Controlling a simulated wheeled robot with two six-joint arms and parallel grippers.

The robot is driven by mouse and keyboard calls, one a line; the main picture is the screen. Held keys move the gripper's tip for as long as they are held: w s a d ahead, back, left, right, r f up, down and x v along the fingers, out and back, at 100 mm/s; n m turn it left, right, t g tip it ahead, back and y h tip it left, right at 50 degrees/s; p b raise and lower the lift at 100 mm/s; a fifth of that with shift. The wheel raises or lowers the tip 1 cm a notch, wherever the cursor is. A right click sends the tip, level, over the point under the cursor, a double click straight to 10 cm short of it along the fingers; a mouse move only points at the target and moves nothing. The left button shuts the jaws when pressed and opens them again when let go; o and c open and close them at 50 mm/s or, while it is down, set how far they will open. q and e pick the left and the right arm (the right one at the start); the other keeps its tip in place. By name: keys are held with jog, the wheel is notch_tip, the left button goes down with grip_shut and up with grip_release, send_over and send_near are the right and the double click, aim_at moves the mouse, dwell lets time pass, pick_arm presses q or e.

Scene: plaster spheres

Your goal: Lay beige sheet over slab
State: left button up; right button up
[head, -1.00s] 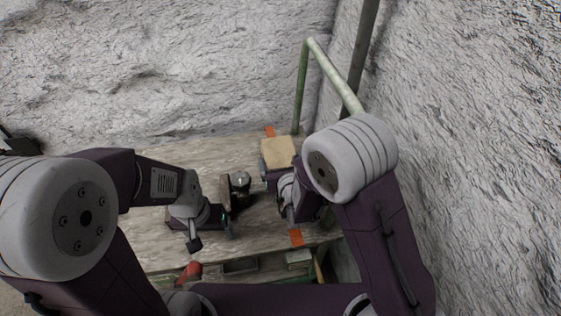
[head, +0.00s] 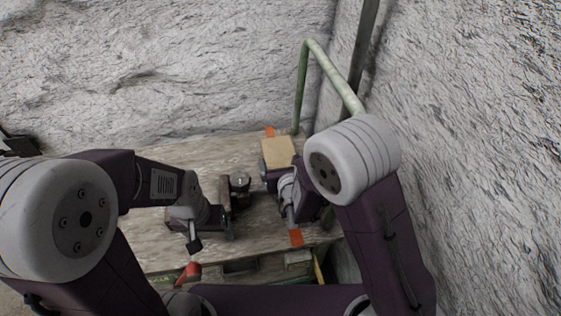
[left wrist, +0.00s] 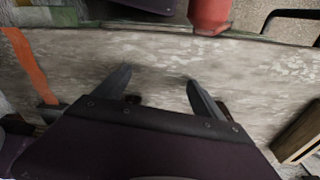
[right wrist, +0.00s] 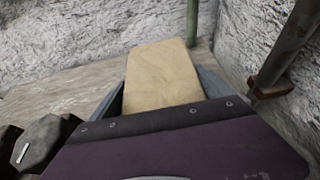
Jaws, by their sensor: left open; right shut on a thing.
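The beige sheet (head: 278,152) shows at the back right of the table in the head view, a flat, pale, roughly rectangular piece. In the right wrist view the beige sheet (right wrist: 160,72) lies between the fingers of my right gripper (right wrist: 161,88), which is shut on it. My right gripper (head: 273,174) is partly hidden by its own arm. My left gripper (left wrist: 158,84) is open and empty over the wooden table, with its fingers apart. I cannot clearly pick out the slab; it may be hidden by the sheet or the arm.
A dark round object (head: 240,182) stands beside a brown block (head: 225,192) between my grippers. A red object (head: 190,271) is at the front edge. Green pipe (head: 301,85) and rough walls bound the back and right.

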pick_arm(q)
jog(key=shift+f+b, duration=0.35)
pick_arm(e)
jog(key=shift+f, duration=0.3)
